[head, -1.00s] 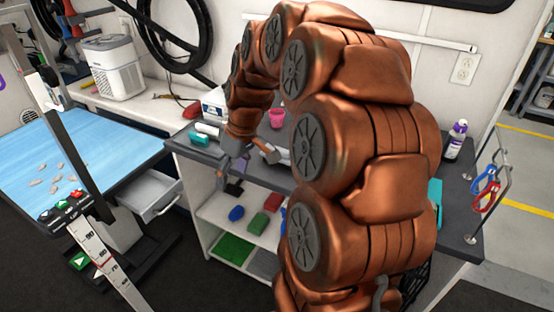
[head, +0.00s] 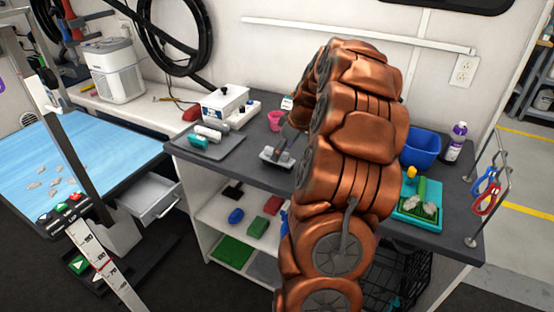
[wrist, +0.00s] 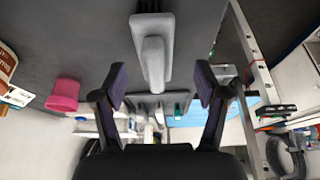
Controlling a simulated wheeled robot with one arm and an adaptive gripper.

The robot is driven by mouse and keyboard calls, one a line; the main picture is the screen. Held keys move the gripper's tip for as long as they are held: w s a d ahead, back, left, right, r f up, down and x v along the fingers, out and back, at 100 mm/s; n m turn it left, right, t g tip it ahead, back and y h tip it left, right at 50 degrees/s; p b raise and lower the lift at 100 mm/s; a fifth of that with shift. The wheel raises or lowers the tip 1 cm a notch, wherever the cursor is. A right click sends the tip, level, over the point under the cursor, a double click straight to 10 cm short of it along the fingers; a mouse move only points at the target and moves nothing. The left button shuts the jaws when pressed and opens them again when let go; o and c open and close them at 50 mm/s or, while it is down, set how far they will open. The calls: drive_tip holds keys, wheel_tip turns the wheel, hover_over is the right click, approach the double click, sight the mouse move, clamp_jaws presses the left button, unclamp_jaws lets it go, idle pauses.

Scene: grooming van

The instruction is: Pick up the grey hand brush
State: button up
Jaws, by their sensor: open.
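The grey hand brush (head: 274,157) lies on the dark counter (head: 250,163), left of my arm in the head view. In the wrist view the brush (wrist: 154,58) shows its grey block and raised handle at top centre, beyond my fingertips. My gripper (wrist: 160,84) is open and empty, its two fingers spread to either side of the brush's line and apart from it. In the head view my arm hides most of the gripper.
A grey tray (head: 226,151) with rolled items, a white device (head: 224,101) and a pink cup (head: 275,120) stand left and behind. A blue bin (head: 420,150), teal tray (head: 400,211) and bottle (head: 456,143) stand right of my arm. Shelves below hold coloured items.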

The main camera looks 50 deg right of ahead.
drive_tip(key=shift+w+d+p+x, duration=0.15)
drive_tip(key=shift+p+x, duration=0.35)
drive_tip(key=shift+x, duration=0.75)
drive_tip(key=shift+w+d+p+x, duration=0.1)
drive_tip(key=shift+p+x, duration=0.35)
drive_tip(key=shift+x, duration=0.8)
drive_tip(key=shift+r, duration=0.15)
drive_tip(key=shift+c, duration=0.4)
drive_tip(key=c, duration=1.2)
drive_tip(key=shift+c, duration=0.2)
drive_tip(key=shift+r+b, duration=0.85)
drive_tip(key=shift+r, duration=0.9)
drive_tip(key=s+a+r+b, duration=0.1)
drive_tip(key=s+a+b, duration=0.2)
drive_tip(key=s+a, duration=0.6)
drive_tip(key=s, duration=0.3)
drive_tip(key=shift+s+a+r+b, duration=0.25)
drive_tip(key=shift+s+a+b, duration=0.1)
drive_tip(key=shift+a, duration=0.05)
